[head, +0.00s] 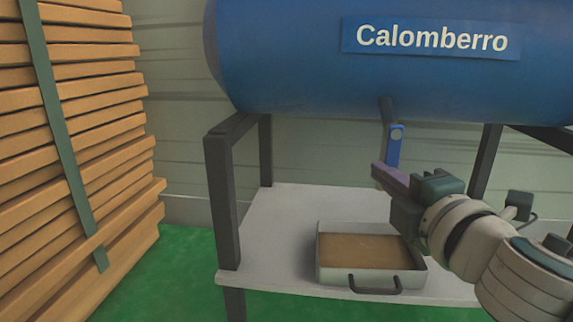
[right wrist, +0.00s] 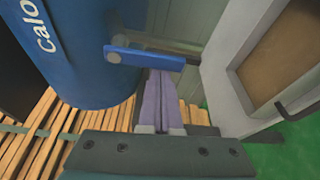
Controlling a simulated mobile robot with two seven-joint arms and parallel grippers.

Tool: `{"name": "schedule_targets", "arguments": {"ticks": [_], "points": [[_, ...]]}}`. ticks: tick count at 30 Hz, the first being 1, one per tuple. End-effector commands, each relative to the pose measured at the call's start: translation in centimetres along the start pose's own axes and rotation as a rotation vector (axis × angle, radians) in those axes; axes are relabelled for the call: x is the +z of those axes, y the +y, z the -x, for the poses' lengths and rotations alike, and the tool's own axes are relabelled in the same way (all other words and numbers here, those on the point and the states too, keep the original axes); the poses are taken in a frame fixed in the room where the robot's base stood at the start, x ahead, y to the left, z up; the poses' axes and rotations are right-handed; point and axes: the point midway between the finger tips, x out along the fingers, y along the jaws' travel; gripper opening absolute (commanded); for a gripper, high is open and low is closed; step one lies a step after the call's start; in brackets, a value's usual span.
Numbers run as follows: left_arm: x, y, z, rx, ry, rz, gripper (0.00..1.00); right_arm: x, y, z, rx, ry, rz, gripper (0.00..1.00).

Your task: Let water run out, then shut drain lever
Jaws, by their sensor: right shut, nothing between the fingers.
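The blue drain lever (head: 394,150) hangs down below the tank, in line with the dark drain pipe (head: 387,108). The lever also shows in the right wrist view (right wrist: 150,60), with a round pivot at one end. The blue tank (head: 290,60) is labelled "Calomberro". A pan (head: 388,281) with brown contents stands on the shelf below; I see no clear stream falling into it. My right gripper (head: 377,170) has its purple fingers shut and empty, with the tips close to the lever's lower part. I cannot tell whether they touch it. My left gripper is out of view.
The tank rests on a dark metal frame (head: 222,200) with a pale shelf (head: 270,215). A strapped stack of wooden planks (head: 80,140) stands at the left. Green floor (head: 185,265) lies open between the stack and the frame.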

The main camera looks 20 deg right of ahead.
Motion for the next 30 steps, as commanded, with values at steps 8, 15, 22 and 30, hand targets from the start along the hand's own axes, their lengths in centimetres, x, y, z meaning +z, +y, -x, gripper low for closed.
{"name": "schedule_targets", "arguments": {"ticks": [8,15,22,30], "points": [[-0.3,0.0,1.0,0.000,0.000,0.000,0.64,0.4,0.1,0.1,-0.020,-0.001,0.054,0.00],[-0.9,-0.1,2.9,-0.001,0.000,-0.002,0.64,1.0,0.2,0.3,-0.057,-0.001,0.156,0.00],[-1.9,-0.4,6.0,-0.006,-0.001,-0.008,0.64,2.0,0.5,0.7,-0.122,-0.001,0.341,0.00],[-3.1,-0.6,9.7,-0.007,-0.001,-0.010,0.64,3.4,0.8,1.1,-0.207,-0.001,0.584,0.00]]}}
